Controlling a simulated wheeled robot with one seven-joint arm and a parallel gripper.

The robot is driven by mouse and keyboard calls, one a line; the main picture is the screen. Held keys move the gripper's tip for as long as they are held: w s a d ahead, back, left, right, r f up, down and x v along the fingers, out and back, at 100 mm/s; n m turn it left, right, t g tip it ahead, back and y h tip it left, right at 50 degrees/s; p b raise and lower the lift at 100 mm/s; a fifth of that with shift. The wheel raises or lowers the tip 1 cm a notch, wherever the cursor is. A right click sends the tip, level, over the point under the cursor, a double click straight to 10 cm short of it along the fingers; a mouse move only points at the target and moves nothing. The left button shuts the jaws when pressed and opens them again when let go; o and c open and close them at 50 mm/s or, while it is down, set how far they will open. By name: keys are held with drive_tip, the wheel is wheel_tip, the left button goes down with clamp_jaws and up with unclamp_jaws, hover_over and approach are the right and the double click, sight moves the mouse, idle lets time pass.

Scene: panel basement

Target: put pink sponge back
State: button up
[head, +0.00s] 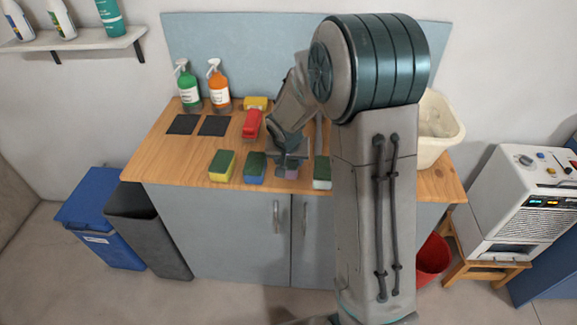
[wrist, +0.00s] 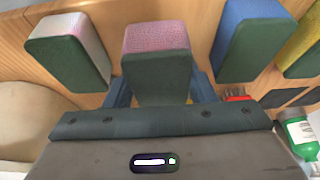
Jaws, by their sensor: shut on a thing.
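The pink sponge (wrist: 155,38) has a dark green scouring side and sits between the blue fingers of my gripper (wrist: 160,92) in the wrist view. My gripper (head: 289,162) is shut on it. In the head view only a small part of the pink sponge (head: 291,174) shows below the fingers, in the row at the counter's front, between a blue sponge (head: 254,168) and a white sponge (head: 322,175). I cannot tell whether it touches the counter.
A yellow sponge (head: 222,166) ends the row at left. Behind are a red brush (head: 251,124), another yellow sponge (head: 256,102), two dark pads (head: 213,125), a green bottle (head: 188,88) and an orange bottle (head: 219,88). A cream basin (head: 440,130) stands at right, partly behind my arm.

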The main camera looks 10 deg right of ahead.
wheel_tip(320, 180, down, 3)
drive_tip(key=shift+f, duration=0.1)
drive_tip(key=o, duration=0.9)
drive_tip(key=b+v, duration=0.1)
drive_tip(key=v, duration=1.1)
drive_tip(key=s+r+n, duration=0.1)
drive_tip(key=s+r, duration=0.1)
drive_tip(key=s, duration=0.5)
drive_tip(key=s+d+r+n+y, duration=0.1)
drive_tip(key=s, duration=0.7)
drive_tip(key=s+r+n+g, duration=0.1)
drive_tip(key=s+r, duration=0.1)
drive_tip(key=s, duration=0.6)
drive_tip(key=shift+d+r+n, duration=0.2)
drive_tip(key=shift+r+n, duration=0.15)
drive_tip(key=shift+n, duration=0.05)
